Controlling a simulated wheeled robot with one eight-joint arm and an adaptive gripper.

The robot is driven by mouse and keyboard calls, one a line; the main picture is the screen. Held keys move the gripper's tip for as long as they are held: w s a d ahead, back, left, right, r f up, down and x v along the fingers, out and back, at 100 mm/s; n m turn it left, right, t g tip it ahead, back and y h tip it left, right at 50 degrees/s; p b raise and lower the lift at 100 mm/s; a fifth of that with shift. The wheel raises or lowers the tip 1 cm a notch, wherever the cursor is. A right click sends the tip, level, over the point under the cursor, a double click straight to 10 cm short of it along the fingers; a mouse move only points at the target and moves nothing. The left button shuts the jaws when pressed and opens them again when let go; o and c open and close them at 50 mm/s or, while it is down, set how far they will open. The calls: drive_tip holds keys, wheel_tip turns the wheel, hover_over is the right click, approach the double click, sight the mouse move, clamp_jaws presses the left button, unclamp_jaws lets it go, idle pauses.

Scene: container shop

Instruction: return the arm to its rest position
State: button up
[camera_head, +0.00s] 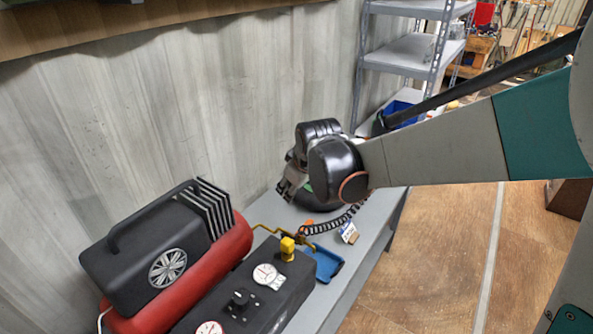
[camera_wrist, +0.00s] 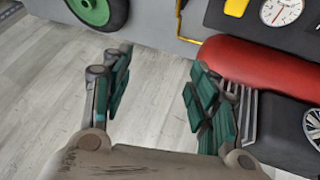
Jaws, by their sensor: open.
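My arm (camera_head: 440,150) reaches in from the right in the head view, over the grey bench, with its wrist bent down. My gripper (camera_head: 285,190) hangs near the plank wall, beyond the air compressor; its tips are small in this view. In the wrist view my gripper (camera_wrist: 158,95) is open, its two green-padded fingers wide apart. Nothing is between the fingers; only pale grey planks show behind the gap.
The air compressor (camera_head: 165,260) with its black gauge panel (camera_head: 245,295) fills the bench's near end. A green-hubbed wheel (camera_wrist: 92,10), blue tray (camera_head: 325,262) and coiled black hose (camera_head: 330,226) lie nearby. A metal shelf (camera_head: 410,55) stands behind. Wooden floor (camera_head: 440,260) is clear at right.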

drive_tip(key=shift+w+d+r+m, duration=0.15)
drive_tip(key=shift+w+d+m, duration=0.15)
drive_tip(key=shift+d, duration=0.2)
drive_tip(key=s+d+f+m+b, duration=0.1)
drive_tip(key=s+d+m+b, duration=0.1)
drive_tip(key=s, duration=0.7)
drive_tip(key=s+d+f+m+h+b, duration=0.1)
drive_tip(key=s+d+f+m+b, duration=0.1)
drive_tip(key=s+d+b, duration=0.3)
drive_tip(key=s+d+f+m+b, duration=0.2)
drive_tip(key=s+d, duration=0.4)
drive_tip(key=s, duration=0.7)
drive_tip(key=shift+s+d+f+m+t+h+b, duration=0.15)
drive_tip(key=shift+d+f+m+t+h+b, duration=0.2)
drive_tip(key=shift+m+b, duration=0.55)
